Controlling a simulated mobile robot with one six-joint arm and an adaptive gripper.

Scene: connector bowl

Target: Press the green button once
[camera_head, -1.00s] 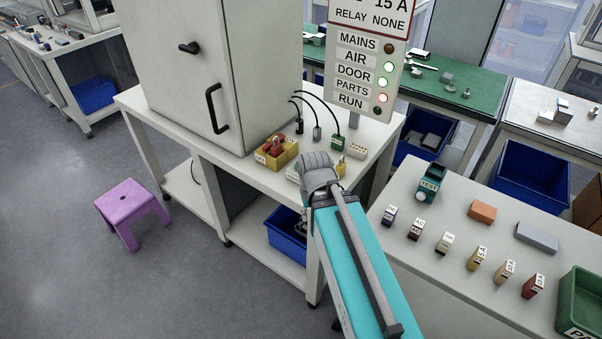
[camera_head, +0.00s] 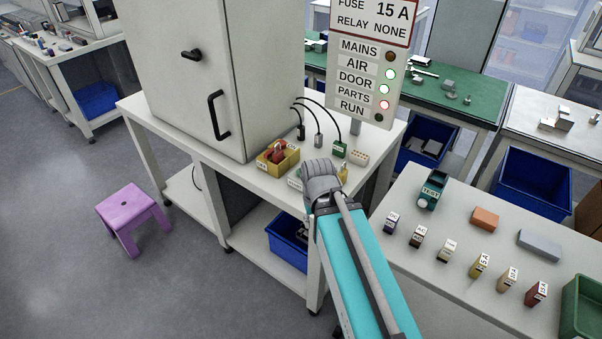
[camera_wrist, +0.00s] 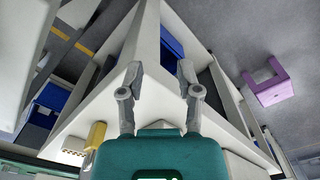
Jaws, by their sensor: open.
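I cannot make out a green button in either view; my wrist may hide part of the bench top. A green plug (camera_head: 339,149) with a cable stands on the bench by the cabinet. The sign panel (camera_head: 362,70) has round lamps: AIR and DOOR glow green, PARTS glows red, MAINS and RUN are dark. My gripper (camera_wrist: 159,70) is open and empty, its two fingers apart over the bench's corner in the wrist view. In the head view my wrist hides the fingers at the bench's front right edge.
A grey cabinet (camera_head: 200,75) fills the bench's left. A side table (camera_head: 460,225) holds several small blocks. A purple stool (camera_head: 128,210) stands on the floor.

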